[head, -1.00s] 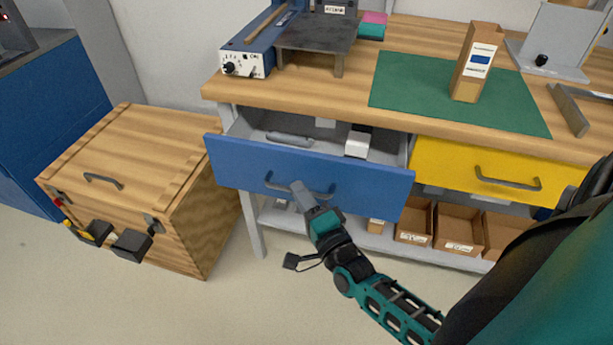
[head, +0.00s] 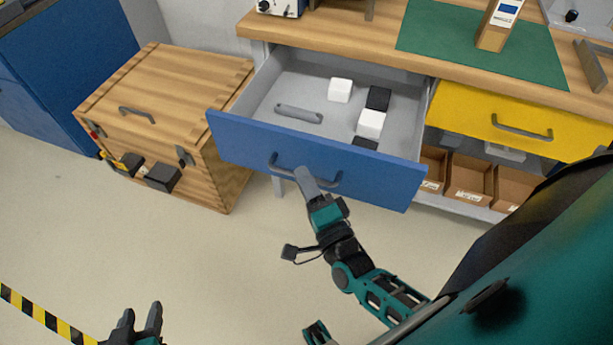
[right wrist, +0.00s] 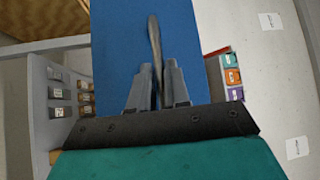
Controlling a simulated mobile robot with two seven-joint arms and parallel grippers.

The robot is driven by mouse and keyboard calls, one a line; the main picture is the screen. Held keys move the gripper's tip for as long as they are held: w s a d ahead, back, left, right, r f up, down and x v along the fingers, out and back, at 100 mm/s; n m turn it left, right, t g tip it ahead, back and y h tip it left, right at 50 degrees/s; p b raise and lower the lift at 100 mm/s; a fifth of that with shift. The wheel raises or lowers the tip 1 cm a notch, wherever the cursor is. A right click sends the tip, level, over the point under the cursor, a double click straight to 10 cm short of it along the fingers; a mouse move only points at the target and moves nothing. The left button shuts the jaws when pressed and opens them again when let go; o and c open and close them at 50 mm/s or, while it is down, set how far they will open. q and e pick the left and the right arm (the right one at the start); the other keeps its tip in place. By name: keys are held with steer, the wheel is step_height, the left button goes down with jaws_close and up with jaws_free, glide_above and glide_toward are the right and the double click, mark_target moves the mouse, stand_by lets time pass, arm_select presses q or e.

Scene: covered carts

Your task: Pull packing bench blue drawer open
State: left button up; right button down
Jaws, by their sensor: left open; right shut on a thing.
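The blue drawer (head: 240,143) of the packing bench (head: 340,48) is pulled well out in the head view. Inside it lie a grey handle-like piece (head: 299,113) and several white and black boxes (head: 371,123). My right gripper (head: 305,176) is shut on the drawer's grey bar handle (head: 283,166). In the right wrist view the fingers (right wrist: 157,88) close around the handle (right wrist: 154,40) against the blue front. My left gripper (head: 138,322) is open and empty over the floor at the lower left.
A wooden chest (head: 165,105) stands left of the bench, close to the drawer's left side. A closed yellow drawer (head: 505,120) is to the right, above cardboard bins (head: 470,180). The floor in front is clear.

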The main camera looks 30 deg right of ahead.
stand_by(0.3)
arm_select(q)
steer(key=shift+w+d+r, duration=0.1)
arm_select(e)
steer(key=c, duration=1.2)
jaws_free()
steer(key=shift+o, duration=0.2)
steer(key=shift+s, duration=0.1)
